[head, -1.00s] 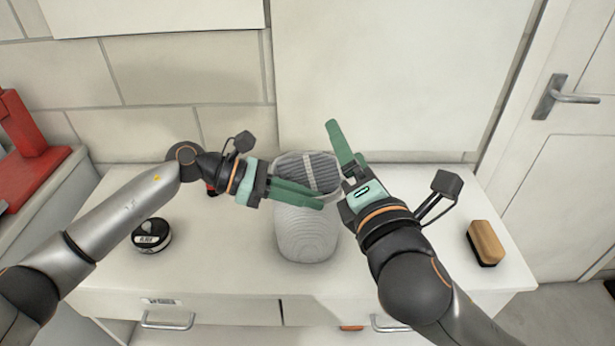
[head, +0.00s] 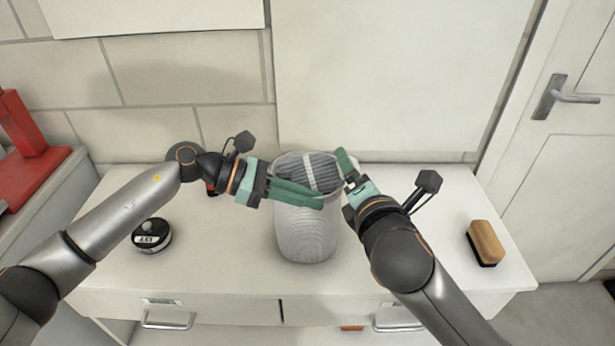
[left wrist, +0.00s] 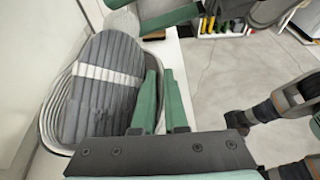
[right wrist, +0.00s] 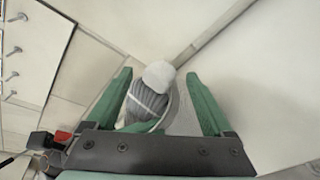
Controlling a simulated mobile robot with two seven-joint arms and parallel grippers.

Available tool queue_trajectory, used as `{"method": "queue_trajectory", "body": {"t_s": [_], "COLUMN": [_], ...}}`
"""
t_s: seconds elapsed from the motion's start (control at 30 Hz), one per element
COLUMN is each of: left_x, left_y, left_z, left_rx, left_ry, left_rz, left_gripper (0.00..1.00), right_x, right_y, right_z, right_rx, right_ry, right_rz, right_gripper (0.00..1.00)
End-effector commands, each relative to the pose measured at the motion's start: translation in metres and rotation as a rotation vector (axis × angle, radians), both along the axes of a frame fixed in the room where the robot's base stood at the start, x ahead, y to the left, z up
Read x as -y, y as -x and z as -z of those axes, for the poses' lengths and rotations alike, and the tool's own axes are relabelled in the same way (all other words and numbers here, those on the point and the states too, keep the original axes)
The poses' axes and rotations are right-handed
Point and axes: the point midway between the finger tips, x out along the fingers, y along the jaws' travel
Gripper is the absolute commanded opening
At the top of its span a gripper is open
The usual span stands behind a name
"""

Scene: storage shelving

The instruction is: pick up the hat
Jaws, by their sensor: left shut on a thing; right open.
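The hat (head: 312,172) is grey and ribbed with a white stripe, and sits inside a pale ribbed basket (head: 305,238) on the white cabinet top. In the left wrist view the hat (left wrist: 104,85) lies against the basket's inner wall. In the right wrist view the hat (right wrist: 146,105) shows a white pompom and appears between the open fingers. My left gripper (head: 320,203) is shut on the basket's near wall, one finger inside and one outside. My right gripper (head: 344,160) is open and empty at the basket's right rim; its far finger partly hides the other.
A brown brush (head: 486,243) lies at right. A red object (head: 28,150) is at far left. The wall stands close behind. The cabinet top between basket and brush is clear.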

Motion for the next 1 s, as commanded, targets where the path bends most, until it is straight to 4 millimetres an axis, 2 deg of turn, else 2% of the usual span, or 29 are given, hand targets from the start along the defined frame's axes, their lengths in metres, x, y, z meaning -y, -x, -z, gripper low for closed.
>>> {"method": "queue_trajectory", "body": {"t_s": [0.13, 0.3, 0.6, 1.0], "left_x": [0.000, 0.000, 0.000, 0.000], "left_y": [0.000, 0.000, 0.000, 0.000], "left_z": [0.002, 0.002, 0.002, 0.002], "left_rx": [-0.003, -0.003, -0.003, -0.003], "left_ry": [-0.002, -0.002, -0.002, -0.003], "left_rz": [0.000, 0.000, 0.000, 0.000], "left_gripper": [0.00, 0.00, 0.00, 0.00], "right_x": [-0.004, -0.006, -0.006, -0.006], "right_y": [-0.019, -0.037, -0.040, -0.040], "right_z": [0.011, 0.015, 0.015, 0.016], "right_rx": [-0.001, 0.000, 0.001, 0.000], "right_ry": [0.000, 0.000, 0.000, 0.000], "right_rz": [0.002, 0.002, 0.001, 0.001], "right_gripper": [0.86, 0.86, 0.86, 0.41]}}
